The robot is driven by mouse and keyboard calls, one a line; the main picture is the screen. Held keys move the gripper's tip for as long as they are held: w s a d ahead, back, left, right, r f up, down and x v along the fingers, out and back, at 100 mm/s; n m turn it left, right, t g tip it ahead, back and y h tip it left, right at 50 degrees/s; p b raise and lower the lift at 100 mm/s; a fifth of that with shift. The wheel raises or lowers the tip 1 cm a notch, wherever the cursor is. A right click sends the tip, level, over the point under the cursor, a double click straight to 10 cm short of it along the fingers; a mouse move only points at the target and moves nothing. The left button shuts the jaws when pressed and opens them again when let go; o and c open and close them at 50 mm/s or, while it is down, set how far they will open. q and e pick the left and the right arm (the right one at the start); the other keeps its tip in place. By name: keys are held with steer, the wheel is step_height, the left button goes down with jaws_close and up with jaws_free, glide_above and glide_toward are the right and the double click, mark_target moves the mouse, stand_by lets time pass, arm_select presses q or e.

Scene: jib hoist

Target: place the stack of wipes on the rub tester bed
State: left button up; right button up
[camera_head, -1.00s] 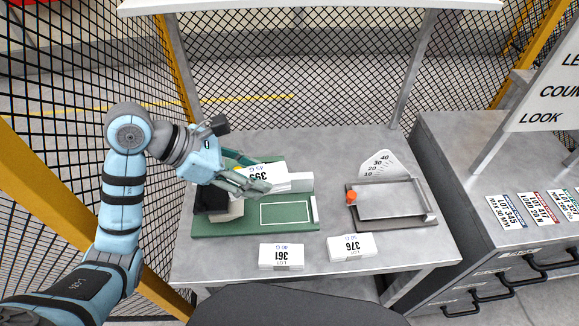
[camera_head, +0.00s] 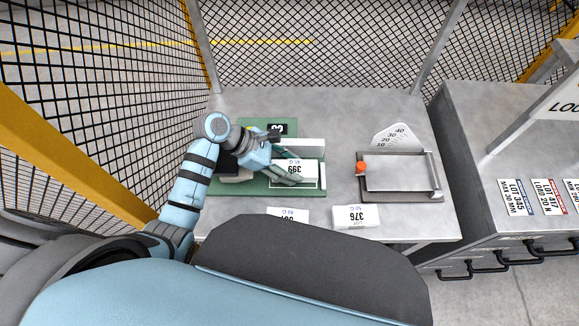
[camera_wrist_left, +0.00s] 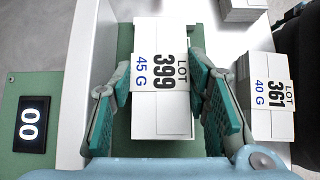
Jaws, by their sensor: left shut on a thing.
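The stack of wipes (camera_head: 297,174), white with a "LOT 399 45 G" label, is between the fingers of my left gripper (camera_head: 285,172). In the left wrist view, the fingers (camera_wrist_left: 160,75) press on both sides of the stack (camera_wrist_left: 162,115). The green rub tester (camera_head: 256,188) is under it, and the stack covers much of the bed area. I cannot tell whether the stack touches the bed or hangs just above it. The tester's display reads 00 (camera_wrist_left: 31,124). My right gripper is out of view.
The LOT 376 stack (camera_head: 356,217) and the partly hidden LOT 361 stack (camera_head: 288,215) lie at the table's front. A metal tray device (camera_head: 400,172) with an orange knob and a scale stands right. A cabinet (camera_head: 500,150) adjoins the table; mesh fencing is behind.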

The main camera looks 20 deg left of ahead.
arm_select(q)
steer(key=shift+f, duration=0.45)
steer(key=shift+s+r, duration=0.25)
steer(key=shift+s, duration=0.15)
steer(key=shift+f, duration=0.25)
steer(key=o, duration=1.3)
steer(key=shift+w, duration=0.15)
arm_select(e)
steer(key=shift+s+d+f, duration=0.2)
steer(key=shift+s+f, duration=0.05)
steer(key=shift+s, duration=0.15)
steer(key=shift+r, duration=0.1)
